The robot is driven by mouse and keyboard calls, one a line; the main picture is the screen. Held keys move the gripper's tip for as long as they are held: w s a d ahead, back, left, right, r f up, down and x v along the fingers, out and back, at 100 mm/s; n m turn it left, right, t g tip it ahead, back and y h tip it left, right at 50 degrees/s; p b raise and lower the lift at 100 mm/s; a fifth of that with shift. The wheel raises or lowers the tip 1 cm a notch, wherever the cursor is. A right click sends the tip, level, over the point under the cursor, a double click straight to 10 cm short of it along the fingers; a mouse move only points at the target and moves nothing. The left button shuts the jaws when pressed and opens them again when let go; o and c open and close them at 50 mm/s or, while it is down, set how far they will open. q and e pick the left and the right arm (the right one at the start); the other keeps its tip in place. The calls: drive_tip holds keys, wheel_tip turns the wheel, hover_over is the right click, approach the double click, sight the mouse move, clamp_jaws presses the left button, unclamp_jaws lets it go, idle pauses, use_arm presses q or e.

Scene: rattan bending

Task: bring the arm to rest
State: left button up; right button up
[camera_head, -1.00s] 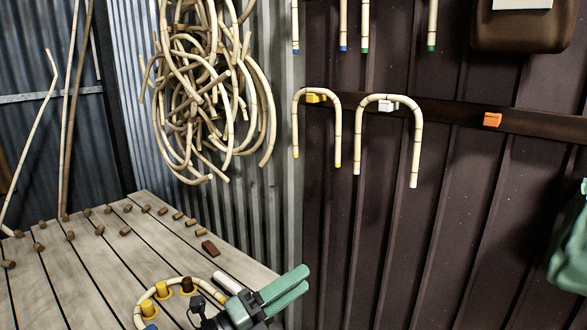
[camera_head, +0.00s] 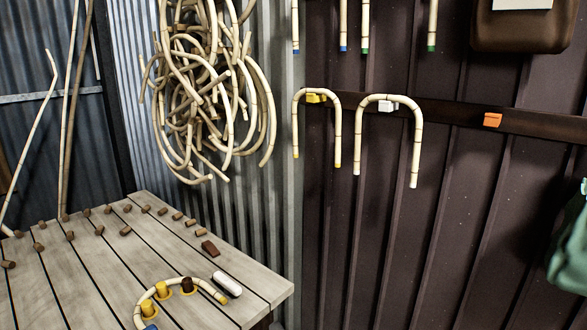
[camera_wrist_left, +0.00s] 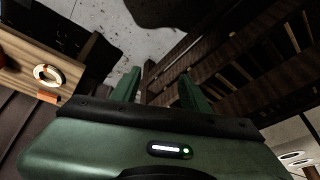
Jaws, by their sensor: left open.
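My left gripper (camera_wrist_left: 160,88) shows in the left wrist view as two green fingers, spread apart with nothing between them. It is out of the head view. In the head view a bent rattan piece (camera_head: 151,291) lies around several pegs on the slatted wooden table (camera_head: 255,290), next to a white rounded piece (camera_head: 227,284). My right gripper is in neither view.
Two bent canes (camera_head: 336,125) (camera_head: 416,140) hang on the dark wall rail (camera_head: 450,115), with an orange hook (camera_head: 492,120) to their right. A rattan bundle (camera_head: 200,90) hangs at the corrugated wall. Green cloth (camera_head: 570,245) hangs at right.

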use_arm(q)
drive_tip(key=s+f+g+p, duration=0.1)
drive_tip(key=s+f, duration=0.1)
drive_tip(key=f, duration=1)
drive_tip(key=s+f+g+p, duration=0.1)
drive_tip(key=s+f, duration=0.1)
drive_tip(key=f, duration=1.1)
drive_tip(key=s+a+f+g, duration=0.1)
drive_tip(key=s+a+f, duration=0.1)
drive_tip(key=s+f, duration=1.3)
drive_tip(key=shift+s+a+p, duration=0.35)
drive_tip(key=shift+s+a, duration=0.05)
drive_tip(key=shift+s, duration=0.45)
